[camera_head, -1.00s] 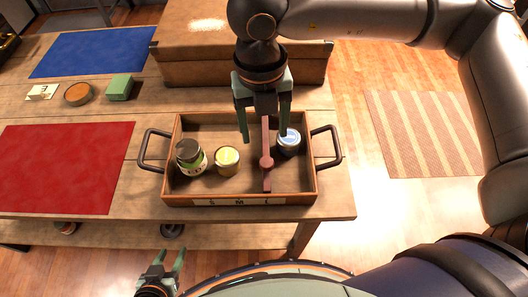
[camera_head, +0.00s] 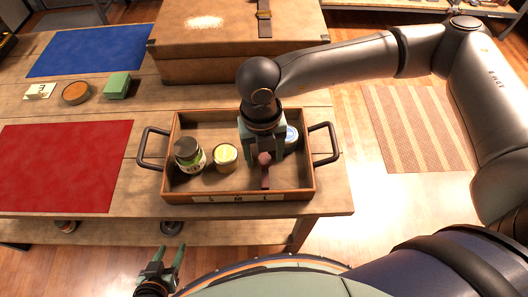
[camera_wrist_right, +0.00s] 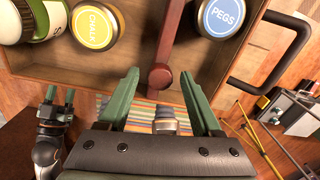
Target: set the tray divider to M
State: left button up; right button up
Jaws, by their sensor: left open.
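The wooden tray (camera_head: 171,133) stands on the table, with letter labels (camera_head: 238,198) on its front wall. Its reddish divider (camera_head: 265,182) runs front to back, near the rightmost label, which looks like L. My left gripper (camera_head: 170,250) is open and empty, off the table's front.
Left of the divider are a green-labelled jar (camera_head: 189,155) and a yellow CHALK jar (camera_head: 225,158). Right of it is a blue PEGS jar (camera_head: 291,137), partly hidden by my gripper. A brown case (camera_head: 200,68) stands behind. A red mat (camera_head: 65,165) lies left.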

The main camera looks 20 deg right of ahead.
grip_shut()
dwell(0.3)
dwell(0.9)
